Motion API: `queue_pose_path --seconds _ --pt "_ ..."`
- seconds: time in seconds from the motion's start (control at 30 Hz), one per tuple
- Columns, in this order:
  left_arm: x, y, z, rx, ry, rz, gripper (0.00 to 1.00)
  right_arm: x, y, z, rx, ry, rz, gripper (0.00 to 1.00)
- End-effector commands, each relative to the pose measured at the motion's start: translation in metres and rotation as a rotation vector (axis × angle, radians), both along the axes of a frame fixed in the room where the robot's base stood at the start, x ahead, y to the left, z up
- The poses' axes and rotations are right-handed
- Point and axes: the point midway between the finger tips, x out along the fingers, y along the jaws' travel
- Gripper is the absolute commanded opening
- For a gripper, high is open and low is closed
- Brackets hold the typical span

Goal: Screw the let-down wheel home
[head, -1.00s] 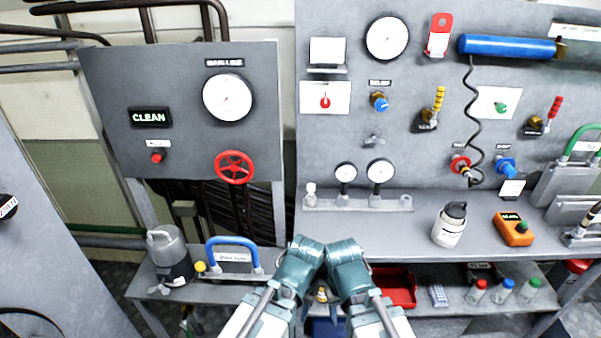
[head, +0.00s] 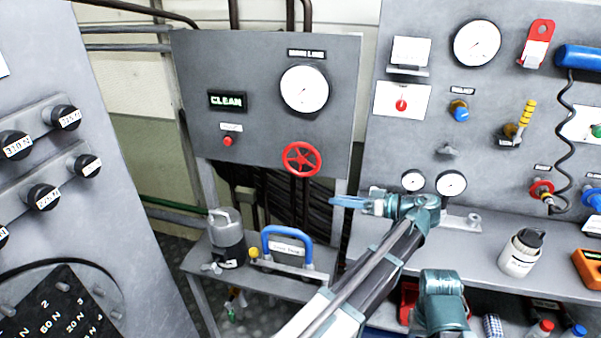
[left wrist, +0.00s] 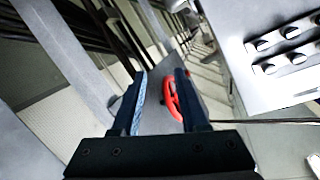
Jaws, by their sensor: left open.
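The red let-down wheel (head: 301,159) is a spoked handwheel on the grey panel (head: 200,80), below a round white gauge (head: 304,90). My left gripper (head: 343,201) is to the right of the wheel and lower in the head view, pointing left, and appears apart from it. In the left wrist view the jaws (left wrist: 160,78) are open and empty, and the wheel (left wrist: 170,97) shows beyond them, nearer the right finger, which covers part of it. How far the wheel is screwed in cannot be told. My right gripper is out of view.
A grey can (head: 226,236) and a blue-handled tool (head: 287,247) stand on the low shelf below the panel. The space directly before the wheel looks clear.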

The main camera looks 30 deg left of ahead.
Motion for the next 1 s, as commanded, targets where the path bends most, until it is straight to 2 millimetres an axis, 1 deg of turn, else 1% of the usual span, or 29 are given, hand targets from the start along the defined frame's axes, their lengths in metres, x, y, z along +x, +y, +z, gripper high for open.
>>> queue_pose_path --seconds 0.03,0.1,0.2,0.3,0.43,0.53,0.67,0.8,1.0 --pt "0.014 0.002 0.011 0.065 -0.073 0.027 0.44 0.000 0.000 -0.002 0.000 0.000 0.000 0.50" --pt "0.021 0.005 0.026 0.140 -0.159 0.053 0.44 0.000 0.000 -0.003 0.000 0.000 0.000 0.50" --pt "0.026 0.006 0.040 0.208 -0.239 0.071 0.44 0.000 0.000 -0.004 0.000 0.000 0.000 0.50" --pt "0.028 0.006 0.046 0.236 -0.273 0.077 0.44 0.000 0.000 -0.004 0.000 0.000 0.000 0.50" --pt "0.027 0.008 0.047 0.241 -0.279 0.079 0.44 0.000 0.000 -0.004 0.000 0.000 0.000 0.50" --pt "0.026 0.016 0.046 0.240 -0.276 0.079 0.44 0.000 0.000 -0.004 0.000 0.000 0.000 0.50" --pt "0.023 0.037 0.046 0.239 -0.275 0.081 0.44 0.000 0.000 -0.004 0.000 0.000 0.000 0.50" --pt "0.021 0.067 0.046 0.239 -0.275 0.081 0.44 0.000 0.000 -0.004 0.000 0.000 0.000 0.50" --pt "0.020 0.105 0.046 0.239 -0.274 0.080 0.44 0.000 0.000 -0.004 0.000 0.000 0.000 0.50"
